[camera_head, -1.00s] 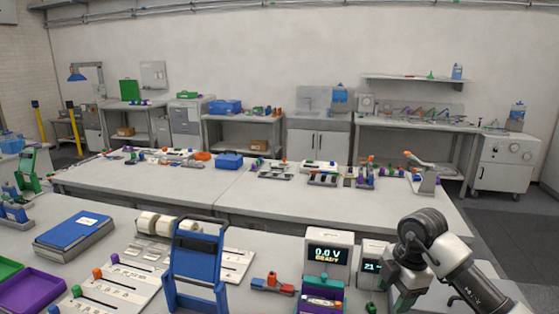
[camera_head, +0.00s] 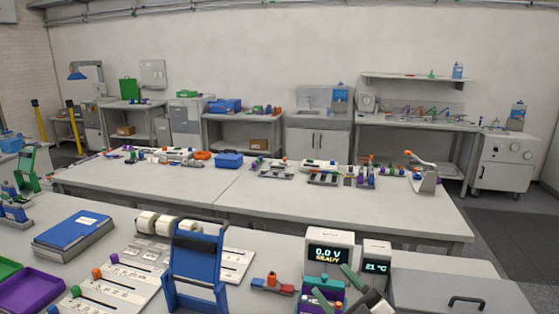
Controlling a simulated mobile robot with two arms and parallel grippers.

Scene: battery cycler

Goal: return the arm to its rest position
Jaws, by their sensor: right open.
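My right gripper (camera_head: 328,283) shows at the bottom edge, right of centre, with its green fingers apart. It is in front of the battery cycler (camera_head: 329,240), a light grey box whose screen reads 0.0 V READY. The fingers overlap the cycler's teal and purple front part in the picture. I cannot tell whether they touch it, and they hide what lies in its slot. Most of the right arm is out of frame. My left gripper is not in view.
A small temperature display (camera_head: 376,256) stands beside the cycler, with a grey handled box (camera_head: 455,285) to its right. A blue stand (camera_head: 196,262), a red and blue piece (camera_head: 272,284) and a purple tray (camera_head: 33,290) are on the left. The far bench (camera_head: 300,213) has clear surface in front.

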